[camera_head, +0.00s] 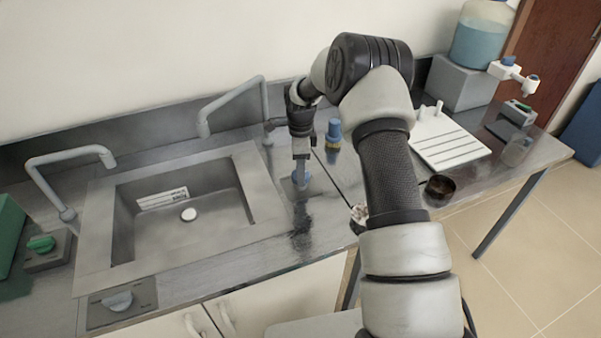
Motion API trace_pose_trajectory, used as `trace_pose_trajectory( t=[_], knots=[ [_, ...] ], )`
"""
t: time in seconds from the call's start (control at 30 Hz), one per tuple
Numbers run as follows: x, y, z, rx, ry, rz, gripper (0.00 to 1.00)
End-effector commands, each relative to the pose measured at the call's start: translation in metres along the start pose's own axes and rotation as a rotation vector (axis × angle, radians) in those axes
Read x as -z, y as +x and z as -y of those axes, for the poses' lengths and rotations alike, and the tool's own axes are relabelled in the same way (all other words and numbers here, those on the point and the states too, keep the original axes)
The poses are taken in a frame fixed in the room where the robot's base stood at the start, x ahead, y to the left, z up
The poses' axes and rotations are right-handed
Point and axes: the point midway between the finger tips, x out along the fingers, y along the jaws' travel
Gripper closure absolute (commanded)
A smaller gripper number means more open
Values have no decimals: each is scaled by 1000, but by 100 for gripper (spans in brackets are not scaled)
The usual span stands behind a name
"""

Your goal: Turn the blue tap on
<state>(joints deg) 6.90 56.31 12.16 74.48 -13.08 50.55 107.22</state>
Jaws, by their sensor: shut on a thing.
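The blue tap knob (300,181) stands on the counter just right of the sink, and only its lower part shows below my gripper. My gripper (301,169) points down from above and is shut on the knob. The fingers hide the top of the knob and how they sit on it. The right grey spout (236,95) arches behind the sink, and a left grey spout (70,160) stands at the sink's far left. No water stream can be made out at either spout.
The sink (238,232) is sunk in the counter. A green knob (41,244) sits at left and a grey-blue knob (117,301) in front. A small blue-and-yellow item (334,130) stands close right of my gripper. A white slotted rack (447,140) and dark bowl (439,187) lie farther right.

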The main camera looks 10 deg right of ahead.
Motion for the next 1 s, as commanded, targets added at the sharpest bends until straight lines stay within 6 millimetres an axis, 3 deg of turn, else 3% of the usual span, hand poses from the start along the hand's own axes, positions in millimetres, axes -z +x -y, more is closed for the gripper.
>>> trace_pose_trajectory(
  t=[1.0],
  knots=[
    [0, 0, 1, 2, -963, -1, 78]
  ],
)
